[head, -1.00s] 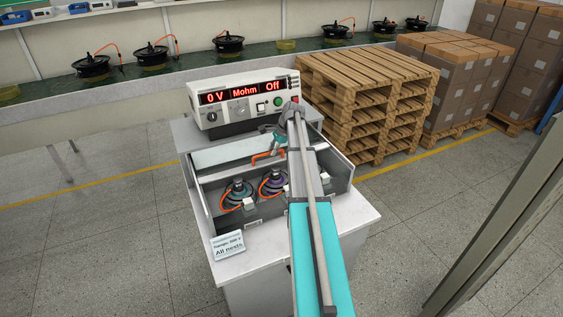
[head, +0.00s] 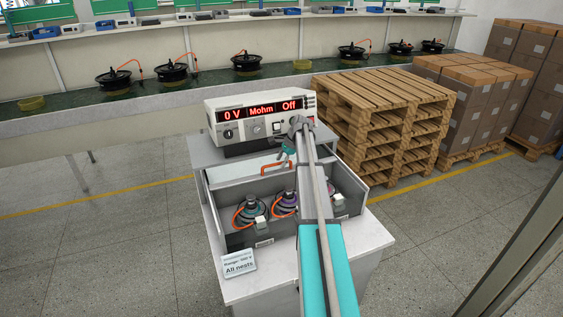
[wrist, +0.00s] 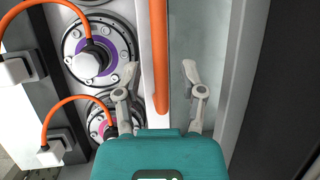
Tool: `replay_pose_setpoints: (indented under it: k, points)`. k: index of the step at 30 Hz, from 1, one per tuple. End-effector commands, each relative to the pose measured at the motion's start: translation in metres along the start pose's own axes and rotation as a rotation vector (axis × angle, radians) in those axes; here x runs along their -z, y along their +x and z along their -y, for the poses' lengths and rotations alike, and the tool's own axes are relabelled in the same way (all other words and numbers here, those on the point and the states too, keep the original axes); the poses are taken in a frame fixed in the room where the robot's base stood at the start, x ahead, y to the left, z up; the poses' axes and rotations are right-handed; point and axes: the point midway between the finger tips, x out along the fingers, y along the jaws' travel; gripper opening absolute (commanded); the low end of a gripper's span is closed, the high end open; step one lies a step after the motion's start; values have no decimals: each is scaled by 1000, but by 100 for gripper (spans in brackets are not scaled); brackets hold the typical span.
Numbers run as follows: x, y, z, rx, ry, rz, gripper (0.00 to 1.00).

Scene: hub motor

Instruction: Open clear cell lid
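The test cell (head: 270,237) is an open-topped grey box on a white bench, with several hub motors (head: 287,203) in it. A pale, clear-looking lid panel (head: 235,173) with an orange handle (head: 277,168) lies along the box's back part; the motors in front of it are uncovered. I cannot tell the panel's exact tilt. My gripper (head: 287,151) is just above the handle. In the wrist view, my gripper (wrist: 159,82) is open, one finger on each side of the orange handle (wrist: 160,55); it does not visibly grip it. The lid panel (wrist: 200,35) runs along the right.
A tester (head: 260,120) reading 0 V, Mohm, Off stands right behind the cell. A sign (head: 239,264) stands at the bench's front left. Stacked pallets (head: 385,120) and cartons (head: 465,100) are at the right. Orange cables (wrist: 48,115) loop over the motors.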

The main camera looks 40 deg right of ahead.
Motion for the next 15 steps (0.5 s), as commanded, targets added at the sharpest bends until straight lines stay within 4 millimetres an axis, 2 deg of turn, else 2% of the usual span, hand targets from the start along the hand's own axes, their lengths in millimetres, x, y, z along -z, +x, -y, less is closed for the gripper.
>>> replay_pose_setpoints:
  k: [10, 15]
  points:
    - [0, 0, -1, 0, 0, 0, 54]
    - [-1, -2, -8, 0, 0, 0, 54]
